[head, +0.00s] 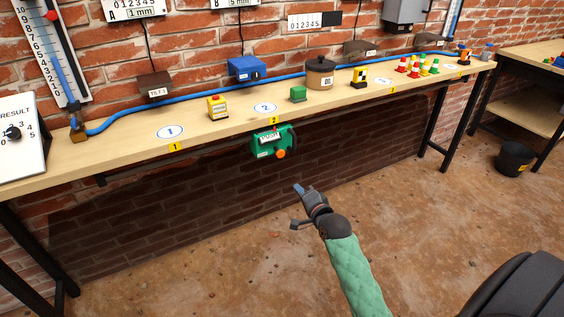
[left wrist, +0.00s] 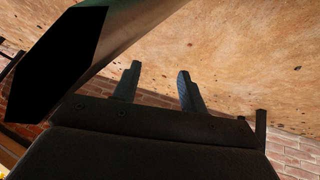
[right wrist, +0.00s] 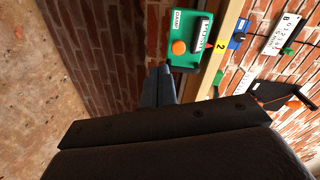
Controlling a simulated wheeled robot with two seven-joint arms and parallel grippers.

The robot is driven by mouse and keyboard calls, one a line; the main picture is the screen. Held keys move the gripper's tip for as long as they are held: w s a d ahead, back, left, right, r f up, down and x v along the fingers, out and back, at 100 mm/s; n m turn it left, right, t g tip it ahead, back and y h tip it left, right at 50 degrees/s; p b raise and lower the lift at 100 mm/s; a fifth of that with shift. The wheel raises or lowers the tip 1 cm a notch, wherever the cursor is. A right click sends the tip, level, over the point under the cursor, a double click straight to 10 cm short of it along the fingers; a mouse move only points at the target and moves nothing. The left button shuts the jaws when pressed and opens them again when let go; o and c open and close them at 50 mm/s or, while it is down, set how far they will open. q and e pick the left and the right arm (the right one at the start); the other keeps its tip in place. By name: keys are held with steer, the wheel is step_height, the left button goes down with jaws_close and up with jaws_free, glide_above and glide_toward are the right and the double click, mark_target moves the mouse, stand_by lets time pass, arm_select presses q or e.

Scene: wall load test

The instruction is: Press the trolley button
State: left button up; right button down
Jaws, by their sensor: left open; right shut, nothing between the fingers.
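The green trolley box (head: 262,146) hangs at the front edge of the bench, below the yellow 2 marker. It has a white label and a round orange button (head: 281,154) on its front. In the right wrist view the box (right wrist: 181,66) and button (right wrist: 179,47) lie just beyond my right fingertips. My right gripper (head: 298,188) is shut and empty, below and to the right of the button in the head view, apart from it. It also shows in the right wrist view (right wrist: 165,70). My left gripper (left wrist: 160,75) is open and empty, over the floor, outside the head view.
The long wooden bench (head: 130,147) runs along the brick wall. A black bucket (head: 513,159) stands at right. Open floor lies before the bench.

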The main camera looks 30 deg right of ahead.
mark_target(278, 156)
arm_select(q)
steer(key=shift+w+d+r+t, duration=0.1)
steer(key=shift+w+r+t, duration=0.55)
steer(key=shift+w, duration=0.2)
arm_select(e)
step_height(278, 156, up, 2)
steer(key=m, duration=0.1)
steer(key=m+t, duration=0.1)
steer(key=m, duration=0.1)
steer(key=shift+d+r+m, duration=0.15)
steer(key=shift+m, duration=0.15)
steer(key=shift+w, duration=0.15)
steer(key=w, duration=1.3)
steer(key=shift+w+d, duration=0.35)
arm_select(q)
steer(key=shift+r, duration=0.15)
